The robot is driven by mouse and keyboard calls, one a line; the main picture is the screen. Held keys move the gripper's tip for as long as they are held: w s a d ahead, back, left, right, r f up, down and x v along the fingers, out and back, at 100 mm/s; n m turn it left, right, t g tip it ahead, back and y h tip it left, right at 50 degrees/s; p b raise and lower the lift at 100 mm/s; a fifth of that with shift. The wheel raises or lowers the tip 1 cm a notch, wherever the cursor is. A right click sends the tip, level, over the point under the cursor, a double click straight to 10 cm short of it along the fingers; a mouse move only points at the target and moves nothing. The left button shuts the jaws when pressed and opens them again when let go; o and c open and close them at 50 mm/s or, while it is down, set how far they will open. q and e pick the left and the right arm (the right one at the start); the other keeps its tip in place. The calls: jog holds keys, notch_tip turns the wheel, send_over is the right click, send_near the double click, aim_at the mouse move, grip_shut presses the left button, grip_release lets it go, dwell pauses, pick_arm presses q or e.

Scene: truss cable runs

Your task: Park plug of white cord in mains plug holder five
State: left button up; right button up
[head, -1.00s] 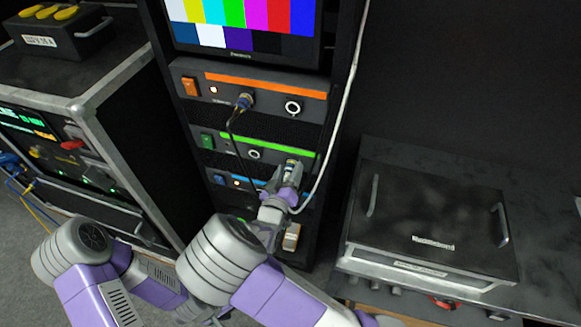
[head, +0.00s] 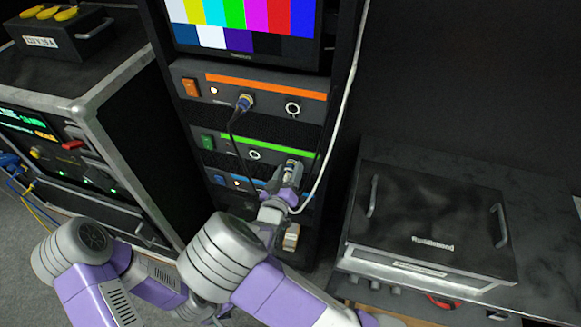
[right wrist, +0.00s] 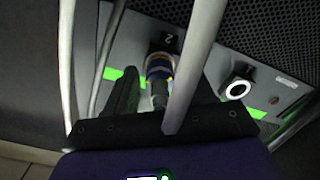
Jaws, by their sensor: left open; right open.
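My right gripper (head: 290,172) is at the right-hand socket of the green-striped unit (head: 228,146). In the right wrist view its open fingers (right wrist: 160,98) are on either side of a plug (right wrist: 158,72) with blue and yellow rings, seated at the socket marked 2. Whether they touch it is unclear. A white cord (head: 345,100) hangs down the rack's right side and passes close to the right gripper. A pale cord (right wrist: 196,60) crosses in front of the fingers in the right wrist view. I cannot make out its mains plug or holder five. My left gripper does not show.
The orange-striped unit (head: 262,88) above has a dark cable plugged in and one free socket. A small beige block (head: 291,237) sits low in the rack. A flight case (head: 110,130) stands left; a lidded box (head: 430,225) lies on the right-hand bench.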

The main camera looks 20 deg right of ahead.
grip_shut()
jog(key=shift+r+n+p, duration=0.1)
jog(key=shift+n+p, duration=0.4)
jog(key=shift+p, duration=0.05)
jog(key=shift+n+p, duration=0.8)
jog(key=shift+n, duration=0.1)
jog(key=shift+n+p, duration=0.85)
jog(key=shift+n, duration=0.55)
